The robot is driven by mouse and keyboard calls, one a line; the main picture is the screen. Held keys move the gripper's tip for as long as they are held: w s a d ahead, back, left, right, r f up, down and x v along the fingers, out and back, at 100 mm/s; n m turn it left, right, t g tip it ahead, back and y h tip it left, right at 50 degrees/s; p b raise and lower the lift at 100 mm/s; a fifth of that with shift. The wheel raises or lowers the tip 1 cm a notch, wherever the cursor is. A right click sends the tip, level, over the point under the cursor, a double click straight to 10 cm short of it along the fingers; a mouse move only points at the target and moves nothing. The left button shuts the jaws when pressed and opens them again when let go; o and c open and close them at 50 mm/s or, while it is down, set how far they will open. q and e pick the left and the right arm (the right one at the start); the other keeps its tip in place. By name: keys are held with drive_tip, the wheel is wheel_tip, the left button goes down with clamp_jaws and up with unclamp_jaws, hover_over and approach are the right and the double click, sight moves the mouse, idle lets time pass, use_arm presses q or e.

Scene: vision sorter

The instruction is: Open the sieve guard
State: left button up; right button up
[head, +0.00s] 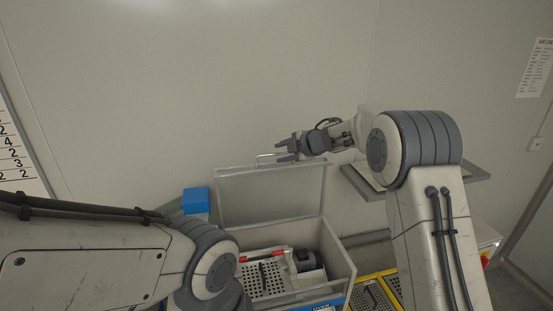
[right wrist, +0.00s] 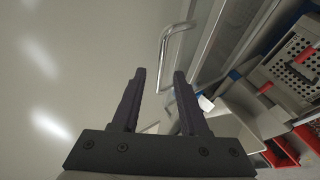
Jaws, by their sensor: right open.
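The sieve guard (head: 268,198) is a pale, hinged panel standing raised, close to upright, at the back of the open sorter box (head: 338,256). Its metal bar handle (head: 265,157) is on its top edge. My right gripper (head: 281,151) is open and empty beside the handle, level with the guard's top edge.
Inside the box are a perforated sieve tray (head: 262,280) and a dark motor-like part (head: 305,260). A blue box (head: 196,201) stands left of the guard. A yellow-edged perforated tray (head: 372,295) is at right.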

drive_tip(key=b+v, duration=0.1)
drive_tip(key=v, duration=0.5)
drive_tip(key=shift+d, duration=0.2)
drive_tip(key=shift+s, duration=0.1)
drive_tip(key=s+a+f+m+t+h+b, duration=0.1)
drive_tip(key=s+a+m+t+h+b, duration=0.1)
drive_tip(key=s+a+m+b, duration=0.25)
drive_tip(key=s+f+m+g+h+b, duration=0.1)
drive_tip(key=s+f+m+g+b, duration=0.2)
drive_tip(key=s+f, duration=0.6)
drive_tip(key=s+f+m+g+h+b, duration=0.1)
drive_tip(key=s+f+m+g+b, duration=0.3)
drive_tip(key=s+f, duration=0.5)
drive_tip(key=s+d+f+m+g+h+b, duration=0.1)
drive_tip(key=s+f+m+g+b, duration=0.3)
drive_tip(key=s, duration=2.1)
wheel_tip(320, 180, down, 5)
drive_tip(key=shift+r+h+b, duration=0.1)
drive_tip(key=shift+h+b, duration=0.2)
drive_tip(key=shift+h, duration=0.3)
idle(0.6)
